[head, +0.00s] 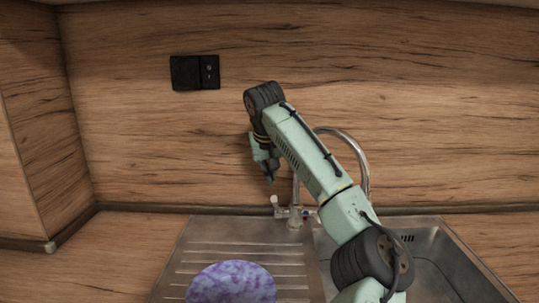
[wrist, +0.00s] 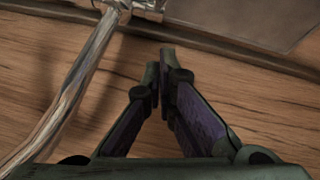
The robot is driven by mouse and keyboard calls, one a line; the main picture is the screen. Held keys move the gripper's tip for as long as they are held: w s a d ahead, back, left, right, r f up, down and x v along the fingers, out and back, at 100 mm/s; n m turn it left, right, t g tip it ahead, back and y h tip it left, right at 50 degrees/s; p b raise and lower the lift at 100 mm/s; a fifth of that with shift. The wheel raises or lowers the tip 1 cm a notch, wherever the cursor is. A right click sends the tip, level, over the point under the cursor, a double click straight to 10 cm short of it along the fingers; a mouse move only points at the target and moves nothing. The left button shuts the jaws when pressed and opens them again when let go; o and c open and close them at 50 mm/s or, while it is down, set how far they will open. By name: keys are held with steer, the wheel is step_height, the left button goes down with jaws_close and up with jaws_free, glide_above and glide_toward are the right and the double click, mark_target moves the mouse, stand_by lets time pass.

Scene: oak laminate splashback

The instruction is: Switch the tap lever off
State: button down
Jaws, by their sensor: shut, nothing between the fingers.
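The chrome tap (head: 295,215) stands at the back of the steel sink, its spout (head: 364,160) arching to the right, partly behind my arm. A small pale lever (head: 275,202) sticks up at the left side of the tap base. My gripper (head: 271,180) points down just above this lever, with a small apparent gap. In the wrist view my gripper (wrist: 158,62) is shut and empty. The chrome spout (wrist: 75,85) runs down the left there, and part of the tap base (wrist: 140,8) shows at the top edge. Contact with the lever cannot be seen.
A purple mottled round object (head: 232,283) lies on the ribbed drainer (head: 190,250) at the front. The sink basin (head: 430,245) is to the right, partly behind my arm. A black wall socket (head: 195,72) is on the wooden splashback. The counter at left is clear.

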steer(key=shift+s+d+f+p, duration=0.2)
steer(key=shift+s+f, duration=0.3)
steer(key=shift+s, duration=0.25)
steer(key=shift+s+d+f+p, duration=0.1)
steer(key=shift+s+d+f, duration=0.1)
steer(key=shift+s+f, duration=0.45)
steer(key=shift+s+r, duration=0.1)
steer(key=shift+r, duration=0.05)
